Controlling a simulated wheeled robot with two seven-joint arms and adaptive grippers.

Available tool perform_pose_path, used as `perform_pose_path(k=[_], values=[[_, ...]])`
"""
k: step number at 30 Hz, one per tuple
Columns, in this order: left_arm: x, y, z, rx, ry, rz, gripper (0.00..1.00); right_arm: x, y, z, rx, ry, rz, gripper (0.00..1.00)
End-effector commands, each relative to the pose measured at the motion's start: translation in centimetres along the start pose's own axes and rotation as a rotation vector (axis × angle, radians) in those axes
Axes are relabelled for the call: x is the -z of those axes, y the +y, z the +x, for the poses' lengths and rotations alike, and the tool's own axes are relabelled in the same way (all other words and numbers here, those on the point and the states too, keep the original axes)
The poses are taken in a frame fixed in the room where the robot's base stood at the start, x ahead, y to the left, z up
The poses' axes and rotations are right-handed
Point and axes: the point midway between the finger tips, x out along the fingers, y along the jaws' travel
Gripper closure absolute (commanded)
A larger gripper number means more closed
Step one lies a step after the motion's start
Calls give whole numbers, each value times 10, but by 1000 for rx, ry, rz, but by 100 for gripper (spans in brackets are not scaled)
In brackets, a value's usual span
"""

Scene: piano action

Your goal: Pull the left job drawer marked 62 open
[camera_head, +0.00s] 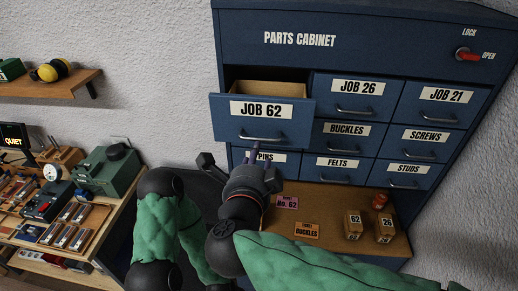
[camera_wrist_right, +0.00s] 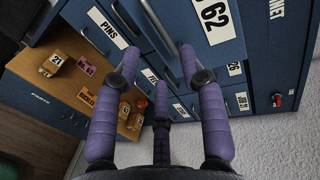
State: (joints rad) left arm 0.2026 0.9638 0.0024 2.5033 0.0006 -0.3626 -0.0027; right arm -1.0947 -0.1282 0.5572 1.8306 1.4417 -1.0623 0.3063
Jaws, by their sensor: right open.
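The blue drawer marked JOB 62 (camera_head: 262,108) is at the upper left of the parts cabinet (camera_head: 370,55). It stands out from the cabinet front, and its pale inside shows above the label. In the right wrist view its 62 label (camera_wrist_right: 213,15) is at the top. My right gripper (camera_head: 266,154) is just below the drawer front in the head view. In the right wrist view its purple fingers (camera_wrist_right: 158,52) are open, with the grey drawer handle (camera_wrist_right: 162,32) lying between the fingertips. Contact with the handle cannot be told. My left gripper is not seen.
JOB 26 (camera_head: 353,97) and JOB 21 (camera_head: 442,103) are shut to the right. The pins drawer (camera_head: 265,160) is below, partly hidden. A wooden ledge (camera_head: 340,225) holds tags and small blocks. A workbench (camera_head: 55,235) stands at the left.

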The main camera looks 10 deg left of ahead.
Motion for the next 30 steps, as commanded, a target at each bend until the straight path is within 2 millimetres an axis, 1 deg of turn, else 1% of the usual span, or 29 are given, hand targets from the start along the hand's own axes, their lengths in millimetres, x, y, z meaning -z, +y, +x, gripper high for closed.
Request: perform_pose_path(k=[1, 6, 9, 12, 26, 28, 29, 30], values=[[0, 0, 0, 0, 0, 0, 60, 0, 0, -10, 2, -3, 0, 58], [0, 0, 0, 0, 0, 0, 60, 0, 0, -29, 0, -1, 1, 58], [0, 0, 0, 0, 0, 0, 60, 0, 0, -35, 0, -1, 1, 58], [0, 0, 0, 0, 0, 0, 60, 0, 0, -37, 0, 1, 0, 58], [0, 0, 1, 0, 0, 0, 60, 1, 2, -35, -1, 2, -5, 58], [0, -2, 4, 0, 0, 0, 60, 2, 11, -26, -3, 7, -28, 58], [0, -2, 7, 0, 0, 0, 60, 3, 17, -19, -4, 10, -46, 58], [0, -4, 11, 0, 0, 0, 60, 5, 28, -8, -7, 15, -78, 58]])
